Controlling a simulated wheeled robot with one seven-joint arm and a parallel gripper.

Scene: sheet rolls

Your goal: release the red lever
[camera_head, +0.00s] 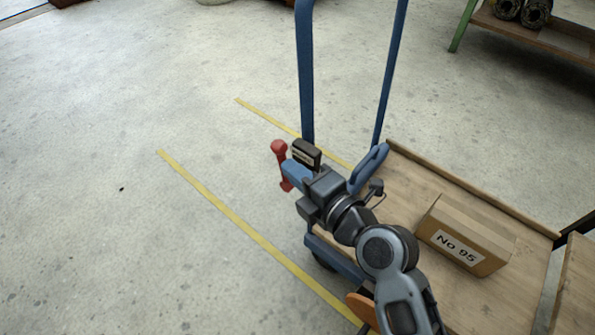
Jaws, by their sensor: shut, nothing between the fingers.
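The red lever (280,151) stands near the middle of the head view, at the left end of a blue trolley. It has a rounded knob at its top, and its red lower part shows beside a blue bracket (295,172). My gripper (318,187) is just to the right of the lever and close to the bracket. It is shut and holds nothing. Its fingertips are hard to make out against the bracket, so I cannot tell whether they touch anything. A small dark block with a pale label (306,153) sits just above the bracket.
The trolley has a wooden deck (400,190) and a tall blue handle frame (306,70) behind the lever. A cardboard box marked No 95 (465,238) sits on the deck. Yellow floor lines (235,220) run past the trolley. The concrete floor at left is clear.

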